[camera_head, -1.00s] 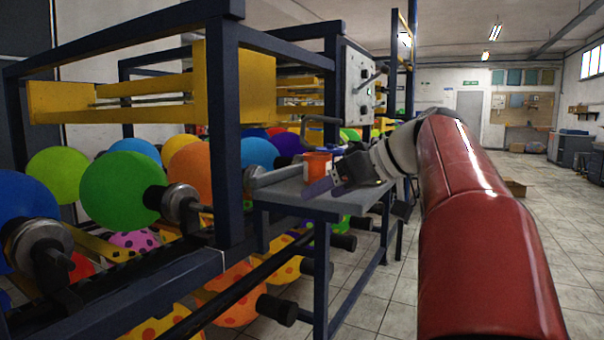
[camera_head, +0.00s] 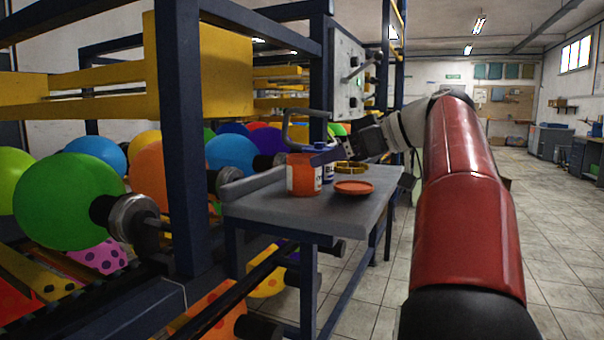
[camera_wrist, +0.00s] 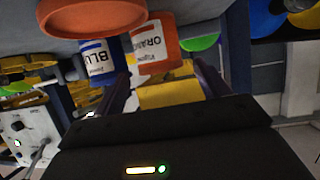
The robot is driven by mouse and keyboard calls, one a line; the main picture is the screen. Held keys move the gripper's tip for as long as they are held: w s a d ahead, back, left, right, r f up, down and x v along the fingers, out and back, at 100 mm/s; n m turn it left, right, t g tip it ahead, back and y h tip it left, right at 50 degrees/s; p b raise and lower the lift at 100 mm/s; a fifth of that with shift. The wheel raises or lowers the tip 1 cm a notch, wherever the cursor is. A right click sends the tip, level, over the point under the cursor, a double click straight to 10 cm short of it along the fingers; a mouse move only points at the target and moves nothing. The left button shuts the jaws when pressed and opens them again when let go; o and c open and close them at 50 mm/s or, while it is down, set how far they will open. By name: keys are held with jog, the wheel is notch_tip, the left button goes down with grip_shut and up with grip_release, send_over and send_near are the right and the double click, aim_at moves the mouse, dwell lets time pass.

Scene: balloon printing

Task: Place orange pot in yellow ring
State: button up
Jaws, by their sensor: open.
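The orange pot (camera_head: 303,178) stands upright on a small grey table, with its "ORANGE" label showing in the wrist view (camera_wrist: 153,44). The blue pot (camera_head: 327,173) stands close beside it, labelled "BLUE" in the wrist view (camera_wrist: 99,62). The yellow ring (camera_head: 350,168) lies on the table just right of the pots, with nothing visible in it. My gripper (camera_head: 325,155) is open and empty near the upper part of the pots. In the wrist view, the orange pot appears ahead between the fingertips (camera_wrist: 160,70); contact cannot be told.
An orange round lid or dish (camera_head: 353,187) lies on the grey table (camera_head: 290,210) in front of the ring. A dark blue machine frame (camera_head: 186,150) with balloons stands on the left. The tiled floor on the right is clear.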

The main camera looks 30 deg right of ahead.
aim_at(303, 165)
jog(key=x, duration=0.7)
jog(key=shift+w+a, duration=0.1)
jog(key=shift+w, duration=0.25)
jog(key=shift+c, duration=0.4)
jog(key=c, duration=0.7)
jog(key=shift+c, duration=1)
jog(key=shift+p, duration=0.3)
